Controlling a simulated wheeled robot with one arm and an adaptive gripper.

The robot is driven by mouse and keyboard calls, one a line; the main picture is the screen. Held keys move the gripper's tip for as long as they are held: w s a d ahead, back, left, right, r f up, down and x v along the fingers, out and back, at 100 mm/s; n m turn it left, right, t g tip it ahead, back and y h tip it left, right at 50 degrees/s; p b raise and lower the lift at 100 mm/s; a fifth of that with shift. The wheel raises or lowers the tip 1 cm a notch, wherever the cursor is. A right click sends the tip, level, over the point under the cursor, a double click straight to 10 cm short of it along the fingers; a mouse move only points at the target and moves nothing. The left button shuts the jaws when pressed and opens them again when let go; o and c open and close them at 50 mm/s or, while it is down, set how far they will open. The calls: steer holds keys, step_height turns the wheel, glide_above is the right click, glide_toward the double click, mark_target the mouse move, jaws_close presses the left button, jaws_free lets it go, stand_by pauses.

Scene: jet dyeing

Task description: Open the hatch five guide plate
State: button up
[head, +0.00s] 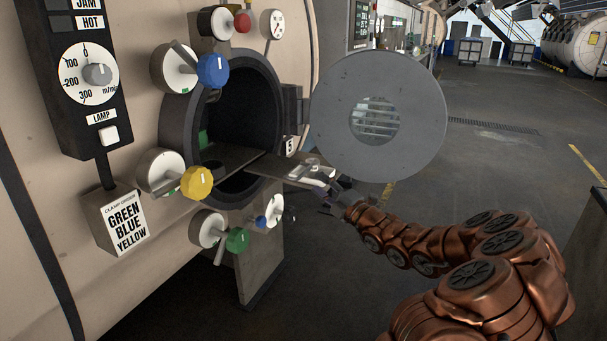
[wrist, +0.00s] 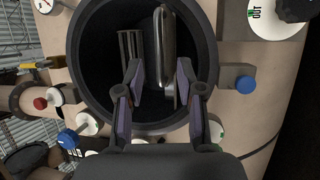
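The round dark hatch mouth (head: 245,105) is in the machine's side, with a "5" tag (head: 290,147) at its right. Its round grey door (head: 335,105) is swung out to the right. A flat grey guide plate (head: 285,168) juts out of the mouth toward my gripper (head: 324,184). In the wrist view, the plate (wrist: 165,40) shows nearly edge-on in front of the dark mouth. My gripper (wrist: 160,78) has its fingers apart, one on each side of the plate's near end; gaps show beside it. Firm contact is not visible.
Blue (head: 212,70), yellow (head: 197,183), green (head: 237,240) and red (head: 242,22) knobs stand out around the mouth. A control panel (head: 90,75) and a "GREEN BLUE YELLOW" sign (head: 125,222) are at left. The floor (head: 500,160) at right is open.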

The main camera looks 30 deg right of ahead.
mark_target(304, 172)
steer(key=shift+p+x, duration=0.45)
steer(key=shift+x, duration=3.2)
steer(key=shift+a, duration=0.1)
jaws_close()
